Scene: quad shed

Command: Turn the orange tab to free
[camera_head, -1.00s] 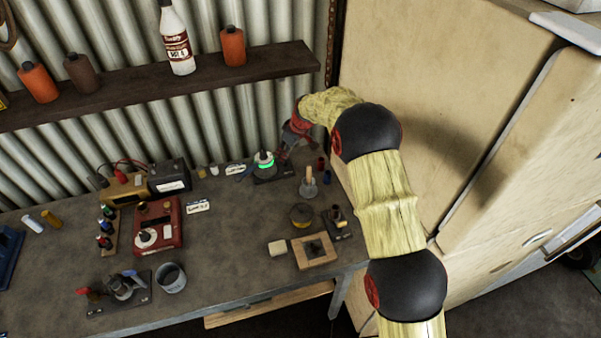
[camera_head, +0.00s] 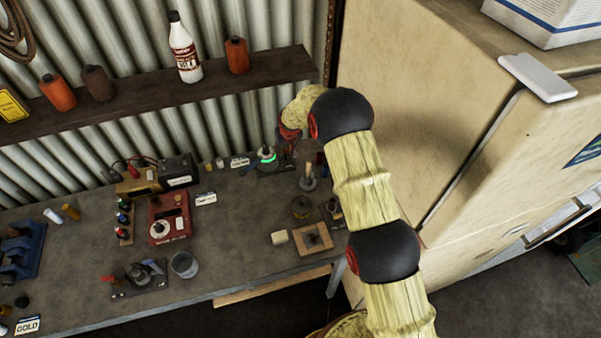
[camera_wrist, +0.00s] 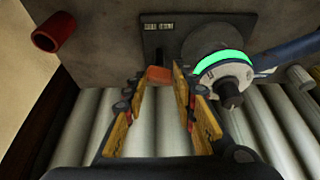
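The orange tab (camera_wrist: 158,75) shows in the wrist view on a dark plate (camera_wrist: 160,38), below a small label too small to read surely. My gripper (camera_wrist: 160,80) is open; its two yellow-sided fingers stand left and right of the tab, with narrow gaps seeming to show. I cannot tell whether either finger touches it. Beside the tab is a round grey dial unit with a lit green band (camera_wrist: 222,63) and a dark knob. In the head view this unit (camera_head: 267,156) stands at the back of the bench, with my gripper (camera_head: 287,150) at its right; the tab is hidden there.
A blue bar (camera_wrist: 285,48) lies right of the dial and a dark red cup (camera_wrist: 52,32) at upper left in the wrist view. The corrugated wall (camera_head: 150,130) is close behind, the tall cream cabinet (camera_head: 410,100) to the right. A shelf (camera_head: 150,95) hangs above.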

